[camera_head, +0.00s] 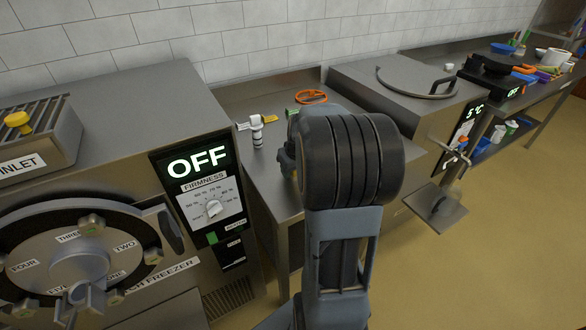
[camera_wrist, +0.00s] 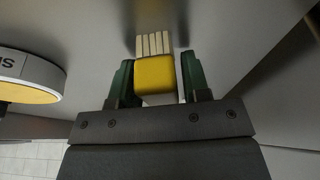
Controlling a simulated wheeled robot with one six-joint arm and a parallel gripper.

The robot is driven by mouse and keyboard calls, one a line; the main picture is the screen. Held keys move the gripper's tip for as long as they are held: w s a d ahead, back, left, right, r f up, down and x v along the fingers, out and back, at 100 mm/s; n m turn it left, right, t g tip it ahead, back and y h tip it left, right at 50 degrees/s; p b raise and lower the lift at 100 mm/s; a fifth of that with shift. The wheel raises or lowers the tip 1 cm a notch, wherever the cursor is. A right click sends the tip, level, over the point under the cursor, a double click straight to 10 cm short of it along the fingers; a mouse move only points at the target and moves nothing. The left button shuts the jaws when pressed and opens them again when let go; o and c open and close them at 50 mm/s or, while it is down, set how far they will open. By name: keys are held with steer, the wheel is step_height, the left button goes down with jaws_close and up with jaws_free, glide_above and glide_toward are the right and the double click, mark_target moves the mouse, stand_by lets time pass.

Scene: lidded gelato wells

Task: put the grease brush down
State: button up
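The grease brush (camera_wrist: 154,76) shows in the wrist view as a yellow block with pale bristles pointing away from me. It sits between the two green fingers of my gripper (camera_wrist: 158,84), which is shut on it. A grey surface lies beyond the bristles; I cannot tell whether they touch it. In the head view my arm hides most of the gripper and the brush.
A round container with a white label (camera_wrist: 30,72) is left in the wrist view. On the steel counter are a white-and-black bottle (camera_head: 257,134) and an orange ring (camera_head: 311,97). The batch freezer (camera_head: 110,130) stands left, a lidded steel unit (camera_head: 385,95) right.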

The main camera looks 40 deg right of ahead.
steer(key=shift+o, duration=1.2)
steer(key=shift+r, duration=0.45)
steer(key=v, duration=1.1)
steer(key=s+a+f, duration=0.2)
steer(key=s+a, duration=0.1)
steer(key=a, duration=0.3)
steer(key=s+a+f+n, duration=0.1)
steer(key=s+a+f, duration=0.1)
steer(key=a, duration=0.5)
steer(key=s+a+f, duration=0.1)
steer(key=s+a, duration=0.3)
steer(key=a, duration=0.3)
steer(key=shift+s+a+f+n+y+p, duration=0.25)
steer(key=shift+s+f+n+y+p, duration=0.1)
steer(key=shift+f+p, duration=0.1)
steer(key=shift+r, duration=0.1)
